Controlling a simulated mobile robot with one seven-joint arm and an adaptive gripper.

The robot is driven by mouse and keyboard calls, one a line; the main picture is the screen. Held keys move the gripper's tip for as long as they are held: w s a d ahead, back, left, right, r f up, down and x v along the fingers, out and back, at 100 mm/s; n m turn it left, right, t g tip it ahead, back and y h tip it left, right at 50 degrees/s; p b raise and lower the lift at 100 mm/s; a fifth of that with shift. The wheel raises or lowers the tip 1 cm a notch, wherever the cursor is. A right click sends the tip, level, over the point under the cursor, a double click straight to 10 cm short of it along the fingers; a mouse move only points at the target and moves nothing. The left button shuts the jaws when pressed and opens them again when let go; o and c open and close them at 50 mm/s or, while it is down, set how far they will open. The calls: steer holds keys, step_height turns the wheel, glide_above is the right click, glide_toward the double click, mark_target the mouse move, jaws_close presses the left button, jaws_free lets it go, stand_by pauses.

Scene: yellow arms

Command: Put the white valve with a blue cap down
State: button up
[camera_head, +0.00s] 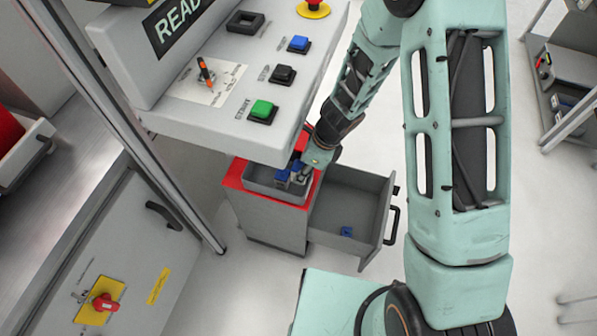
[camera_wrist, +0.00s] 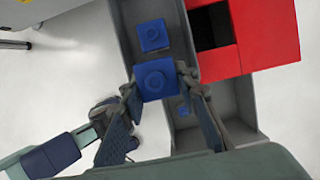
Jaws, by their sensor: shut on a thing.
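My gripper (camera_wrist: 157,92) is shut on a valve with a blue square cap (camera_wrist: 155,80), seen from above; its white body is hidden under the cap. In the head view my gripper (camera_head: 300,176) is at the grey tray (camera_head: 262,186) on the red-topped cabinet. A second blue-capped piece (camera_wrist: 152,35) is in the tray, just beyond the held one. I cannot tell whether the held valve touches the tray floor.
The red cabinet top (camera_wrist: 265,35) with a dark square opening is right of the tray in the wrist view. A control panel (camera_head: 225,100) with buttons overhangs the cabinet in the head view. The drawer sticks out to the right, with clear floor beyond.

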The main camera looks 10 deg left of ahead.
steer(key=shift+d, duration=0.1)
steer(key=shift+w+f+b, duration=0.1)
steer(key=shift+f+b, duration=0.45)
steer(key=shift+f, duration=0.05)
steer(key=o, duration=1.2)
steer(key=shift+r+p, duration=0.55)
steer(key=shift+r, duration=0.05)
steer(key=p+v, duration=0.1)
steer(key=v, duration=0.2)
steer(key=shift+w+r, duration=0.1)
steer(key=shift+r, duration=0.05)
steer(key=s+d+b, duration=0.1)
steer(key=d+b, duration=0.1)
steer(key=d, duration=1)
